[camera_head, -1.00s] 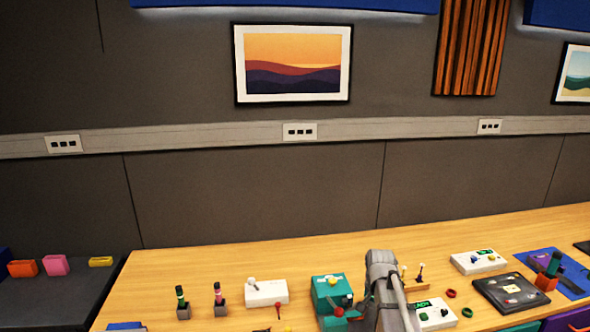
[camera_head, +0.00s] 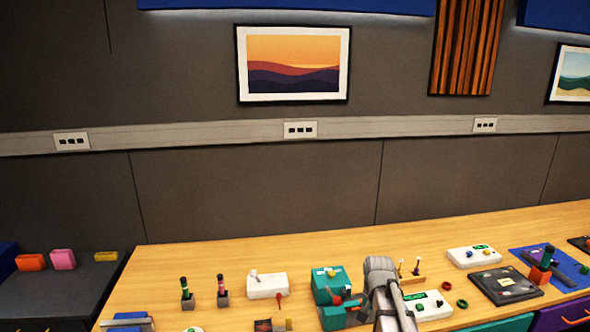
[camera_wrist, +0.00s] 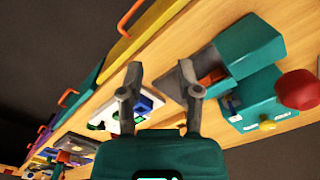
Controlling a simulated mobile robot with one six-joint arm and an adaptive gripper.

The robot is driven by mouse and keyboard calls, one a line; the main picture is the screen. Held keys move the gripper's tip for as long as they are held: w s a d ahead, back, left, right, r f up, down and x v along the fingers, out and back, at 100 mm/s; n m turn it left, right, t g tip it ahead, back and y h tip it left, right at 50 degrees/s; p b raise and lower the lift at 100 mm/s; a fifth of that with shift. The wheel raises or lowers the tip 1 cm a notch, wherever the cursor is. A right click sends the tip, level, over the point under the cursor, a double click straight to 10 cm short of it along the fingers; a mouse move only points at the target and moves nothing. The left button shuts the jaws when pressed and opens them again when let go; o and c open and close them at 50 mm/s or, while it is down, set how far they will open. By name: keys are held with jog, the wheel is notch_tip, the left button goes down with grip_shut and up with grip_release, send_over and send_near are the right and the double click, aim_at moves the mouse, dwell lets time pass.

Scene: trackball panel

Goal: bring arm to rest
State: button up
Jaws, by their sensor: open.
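My gripper (camera_wrist: 160,88) shows in the wrist view with its two grey fingers apart and nothing between them. In the head view my grey arm (camera_head: 385,290) rises at the bottom middle, beside a teal box (camera_head: 328,285) with a red knob; the gripper itself is hidden there. The wrist view shows a teal device (camera_wrist: 250,45) with a red knob (camera_wrist: 297,89) to the right of the fingers.
A wooden table (camera_head: 220,255) carries a white box (camera_head: 267,285), dark posts (camera_head: 187,290), a white READY panel (camera_head: 428,304) close to my arm, a black panel (camera_head: 505,285) and a blue mat (camera_head: 540,262). The table's back strip is clear.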

jog(key=s+a+f+n+b, duration=0.1)
jog(key=s+a+n, duration=0.1)
jog(key=s, duration=0.4)
jog(key=s+a+f+n+b, duration=0.2)
jog(key=s+a+n, duration=0.1)
jog(key=s, duration=0.3)
jog(key=shift+s+a+f+n, duration=0.25)
jog(key=shift+s+n, duration=0.15)
jog(key=shift+n, duration=0.2)
